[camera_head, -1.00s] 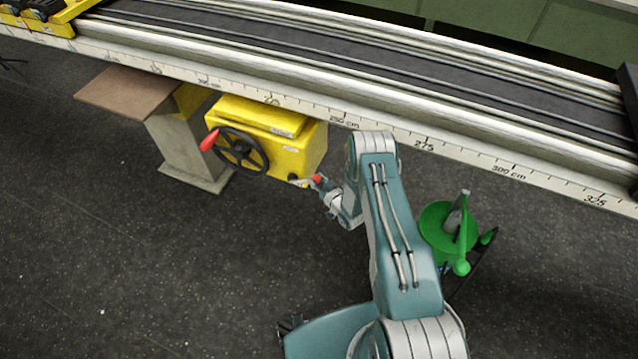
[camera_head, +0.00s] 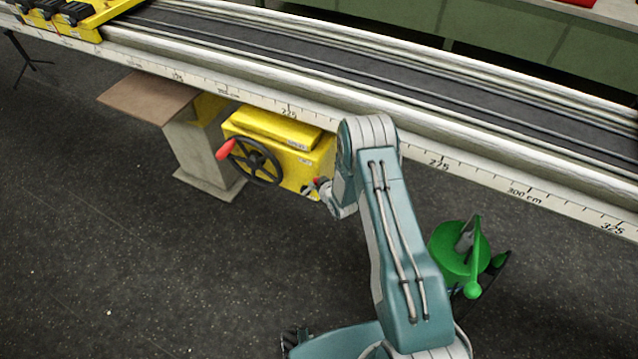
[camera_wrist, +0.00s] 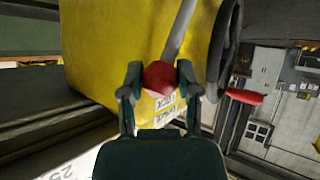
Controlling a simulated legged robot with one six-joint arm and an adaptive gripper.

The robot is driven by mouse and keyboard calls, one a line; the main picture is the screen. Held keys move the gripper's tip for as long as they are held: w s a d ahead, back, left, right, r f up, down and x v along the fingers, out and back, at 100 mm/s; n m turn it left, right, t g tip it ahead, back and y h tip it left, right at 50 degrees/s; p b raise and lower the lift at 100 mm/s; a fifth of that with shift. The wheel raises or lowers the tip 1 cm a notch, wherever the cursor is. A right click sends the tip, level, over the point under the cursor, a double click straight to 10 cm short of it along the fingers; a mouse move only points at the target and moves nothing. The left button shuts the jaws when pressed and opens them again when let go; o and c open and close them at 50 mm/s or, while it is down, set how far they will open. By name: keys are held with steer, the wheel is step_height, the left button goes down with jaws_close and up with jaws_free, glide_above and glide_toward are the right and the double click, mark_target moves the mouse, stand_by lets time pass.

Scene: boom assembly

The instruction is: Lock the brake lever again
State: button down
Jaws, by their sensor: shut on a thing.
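The brake lever shows in the wrist view as a grey rod (camera_wrist: 183,27) ending in a faceted red knob (camera_wrist: 160,77). My gripper (camera_wrist: 158,78) is shut on the red knob, one finger on each side. In the head view my gripper (camera_head: 326,188) is at the lower right corner of the yellow brake box (camera_head: 290,150), and the knob is mostly hidden there. A white label (camera_wrist: 165,104) reading "LOCK" is on the box just below the knob in the wrist view.
A black handwheel (camera_head: 254,161) with a red handle (camera_head: 225,149) sticks out of the box's front, left of my gripper. The long rail (camera_head: 420,160) with its scale runs above. A green device (camera_head: 462,252) stands right of my arm.

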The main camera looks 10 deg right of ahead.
steer(key=shift+w, duration=0.1)
steer(key=shift+c, duration=1.5)
jaws_free()
steer(key=v, duration=1.2)
